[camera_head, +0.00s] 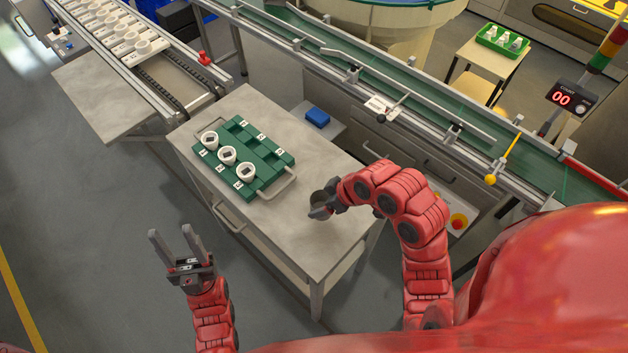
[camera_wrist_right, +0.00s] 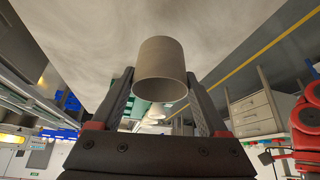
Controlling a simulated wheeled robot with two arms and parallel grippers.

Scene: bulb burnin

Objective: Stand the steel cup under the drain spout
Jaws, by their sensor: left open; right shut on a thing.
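The steel cup (camera_head: 317,198) is at the right part of the grey table, partly hidden by my right gripper (camera_head: 325,207). In the right wrist view the cup (camera_wrist_right: 160,68) sits between the two fingers of my right gripper (camera_wrist_right: 161,100), which is shut on it. Its open mouth faces away from the tabletop. I cannot tell whether its base touches the table. My left gripper (camera_head: 178,243) is open and empty, over the floor left of the table. I cannot clearly pick out the drain spout.
The grey table (camera_head: 290,240) holds a green rack (camera_head: 265,165) with several white sockets and a metal handle. A blue block (camera_head: 317,117) lies on a small shelf behind it. A green conveyor (camera_head: 420,95) with rails runs behind. The table's front right is clear.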

